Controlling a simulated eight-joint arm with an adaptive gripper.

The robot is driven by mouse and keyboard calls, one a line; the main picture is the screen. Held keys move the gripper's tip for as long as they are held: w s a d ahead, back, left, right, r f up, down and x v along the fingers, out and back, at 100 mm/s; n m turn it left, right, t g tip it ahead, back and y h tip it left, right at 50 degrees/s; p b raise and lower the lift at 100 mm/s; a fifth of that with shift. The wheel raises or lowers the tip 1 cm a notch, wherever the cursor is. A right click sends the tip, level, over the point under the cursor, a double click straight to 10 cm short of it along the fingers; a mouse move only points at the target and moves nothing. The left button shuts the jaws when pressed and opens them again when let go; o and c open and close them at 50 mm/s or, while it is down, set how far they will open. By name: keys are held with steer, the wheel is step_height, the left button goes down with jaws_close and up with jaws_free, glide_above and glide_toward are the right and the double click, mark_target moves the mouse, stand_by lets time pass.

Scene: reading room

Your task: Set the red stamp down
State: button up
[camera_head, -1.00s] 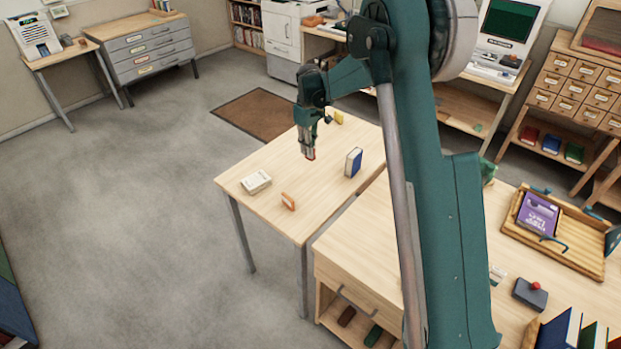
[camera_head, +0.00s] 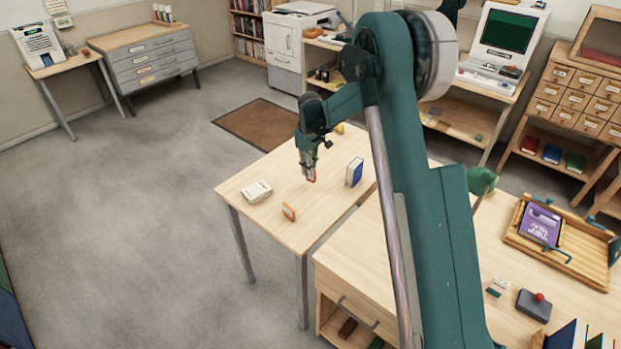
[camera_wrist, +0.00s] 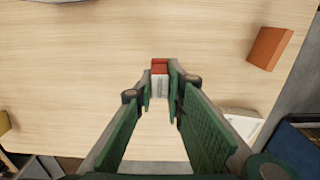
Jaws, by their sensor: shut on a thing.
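My gripper (camera_head: 309,171) is over the middle of the light wooden table (camera_head: 247,215), pointing down. In the wrist view its fingers (camera_wrist: 161,88) are closed on the red stamp (camera_wrist: 160,67), a small piece with a red end and a pale, whitish part between the fingertips. In the head view only a small red bit of the stamp (camera_head: 312,180) shows below the fingertips. The stamp is close to the tabletop; I cannot tell whether it touches. The fingers hide part of it.
On the table, an orange block (camera_head: 288,211), a white box (camera_head: 257,191), an upright blue book (camera_head: 354,172) and a yellow thing (camera_head: 339,128) stand around the gripper. The tabletop between them is clear. A wooden cabinet (camera_head: 350,285) adjoins the table.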

steer(key=shift+f, duration=0.1)
steer(key=shift+f, duration=1.75)
steer(key=shift+f+b, duration=0.15)
steer(key=shift+b, duration=0.15)
steer(key=o, duration=0.8)
steer(key=shift+o, duration=0.4)
step_height(320, 180, up, 12)
steer(key=shift+r+p, duration=0.1)
steer(key=shift+p, duration=0.5)
